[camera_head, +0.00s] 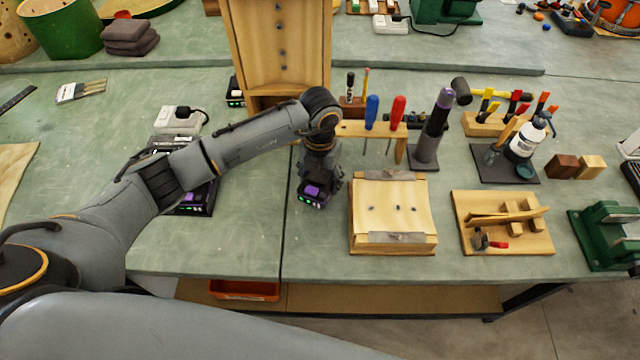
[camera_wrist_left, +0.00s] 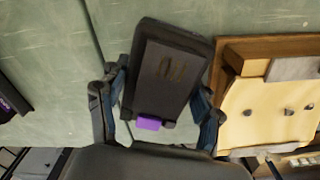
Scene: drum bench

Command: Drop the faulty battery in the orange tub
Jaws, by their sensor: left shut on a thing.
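My left gripper (camera_head: 320,176) is shut on a dark battery (camera_head: 313,196) with a purple latch and small lit lights. The gripper points down over the bench, just left of the wooden box. In the left wrist view the battery (camera_wrist_left: 168,78) sits between the two fingers, its purple latch towards the palm. Whether it touches the bench is hard to tell. The orange tub (camera_head: 245,290) is below the bench's front edge, on a low shelf, partly hidden by the edge. My right gripper is out of view.
Another purple-latched battery (camera_head: 196,200) is at the left, partly behind my left arm. A wooden box (camera_head: 392,214) stands right of the gripper, with a screwdriver rack (camera_head: 365,130) behind. A tall wooden cabinet (camera_head: 278,50) is at the back.

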